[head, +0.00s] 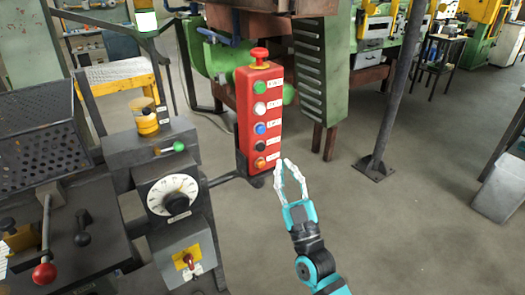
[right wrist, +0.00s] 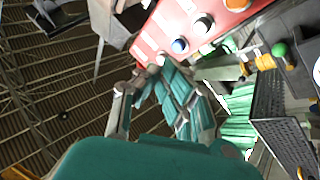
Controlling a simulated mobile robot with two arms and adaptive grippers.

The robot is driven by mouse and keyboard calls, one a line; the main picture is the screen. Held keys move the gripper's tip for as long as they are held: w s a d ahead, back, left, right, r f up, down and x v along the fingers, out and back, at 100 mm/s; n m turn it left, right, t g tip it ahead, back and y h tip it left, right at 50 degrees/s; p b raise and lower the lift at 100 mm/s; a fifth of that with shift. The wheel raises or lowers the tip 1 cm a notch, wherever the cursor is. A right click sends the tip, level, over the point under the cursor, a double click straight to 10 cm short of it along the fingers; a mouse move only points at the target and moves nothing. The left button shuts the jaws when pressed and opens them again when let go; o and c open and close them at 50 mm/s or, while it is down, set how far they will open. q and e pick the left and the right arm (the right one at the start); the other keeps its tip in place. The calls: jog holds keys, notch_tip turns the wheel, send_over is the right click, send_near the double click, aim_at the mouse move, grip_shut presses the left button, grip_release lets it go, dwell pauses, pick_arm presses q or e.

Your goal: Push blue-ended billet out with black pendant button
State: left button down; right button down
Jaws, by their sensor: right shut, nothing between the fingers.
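The red pendant (head: 244,140) stands upright, with a red mushroom knob (head: 260,55) on top. Down its face are green, white, blue (head: 260,128), black (head: 260,145) and orange (head: 260,162) buttons, each with a white label. My right gripper (head: 285,163) is shut and empty, its tips just right of the pendant's lower end, near the orange button's label. I cannot tell if they touch it. In the right wrist view the pendant (right wrist: 150,38) lies beyond the fingers, with its blue button (right wrist: 180,45) visible. I see no blue-ended billet. My left gripper is out of view.
Left of the pendant stand a dial box (head: 174,197), a green-knobbed lever (head: 178,146) and a red-knobbed lever (head: 44,272). A perforated metal box (head: 40,140) is at far left. A grey post (head: 398,95) stands behind right.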

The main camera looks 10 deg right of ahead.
aim_at(261, 147)
jog(key=w+a+b, duration=0.1)
jog(key=w+a, duration=0.1)
jog(key=w, duration=0.4)
jog(key=shift+b, duration=0.4)
jog(key=shift+w+a, duration=0.1)
dwell(1.0)
jog(key=shift+w+a, duration=0.1)
jog(key=shift+w, duration=0.2)
jog(key=shift+w+a, duration=0.2)
jog(key=shift+w, duration=0.25)
dwell(0.6)
jog(key=shift+s, duration=0.15)
dwell(0.3)
jog(key=shift+s+d+p, duration=0.35)
jog(key=shift+s, duration=0.4)
